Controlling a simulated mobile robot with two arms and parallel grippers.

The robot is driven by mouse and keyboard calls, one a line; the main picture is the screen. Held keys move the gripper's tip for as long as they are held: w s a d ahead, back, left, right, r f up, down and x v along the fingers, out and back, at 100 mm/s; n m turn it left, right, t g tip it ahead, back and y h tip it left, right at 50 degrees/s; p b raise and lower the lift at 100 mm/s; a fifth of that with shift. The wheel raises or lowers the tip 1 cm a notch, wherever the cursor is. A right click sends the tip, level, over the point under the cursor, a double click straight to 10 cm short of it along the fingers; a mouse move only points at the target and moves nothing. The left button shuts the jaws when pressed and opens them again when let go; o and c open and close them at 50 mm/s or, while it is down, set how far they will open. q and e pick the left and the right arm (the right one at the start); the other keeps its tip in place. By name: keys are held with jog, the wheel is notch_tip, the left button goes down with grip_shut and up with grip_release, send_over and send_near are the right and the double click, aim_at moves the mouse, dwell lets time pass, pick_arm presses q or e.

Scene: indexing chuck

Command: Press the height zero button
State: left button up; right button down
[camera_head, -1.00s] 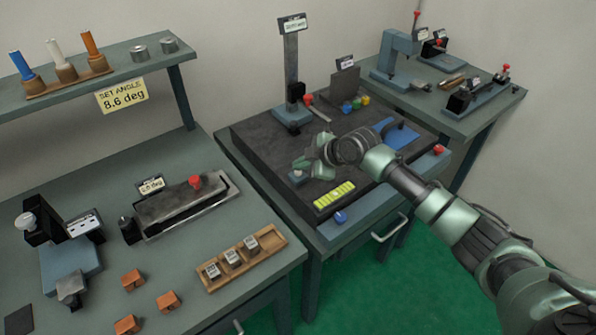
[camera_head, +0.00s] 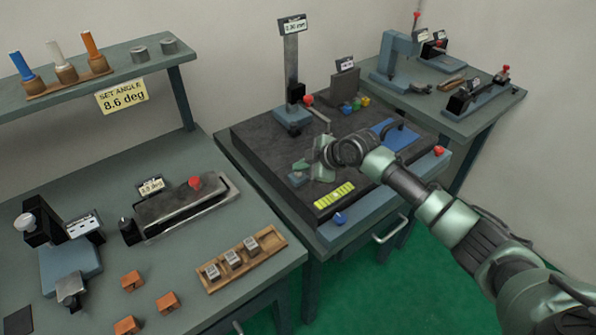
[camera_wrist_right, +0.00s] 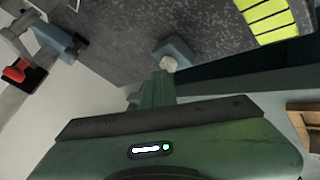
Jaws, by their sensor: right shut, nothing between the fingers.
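A small blue block with a pale round button (camera_head: 297,178) sits at the left front part of the dark granite plate (camera_head: 262,140). I take it for the height zero button, but no label on it is readable. It also shows in the right wrist view as a blue block with a pale button (camera_wrist_right: 169,62). My right gripper (camera_head: 304,167) is shut and empty, its fingertips just above and beside the button. In the right wrist view the closed fingers (camera_wrist_right: 160,78) end right at the button; I cannot tell whether they touch. My left gripper is not in view.
The height gauge column (camera_head: 291,75) with a display (camera_head: 293,25) stands behind the gripper.

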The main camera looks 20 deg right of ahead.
aim_at(301, 177)
jog(key=shift+r+p, duration=0.5)
jog(key=shift+r, duration=0.25)
notch_tip(301, 177, up, 5)
jog(key=p, duration=0.4)
jog(key=shift+d, duration=0.1)
dwell(0.6)
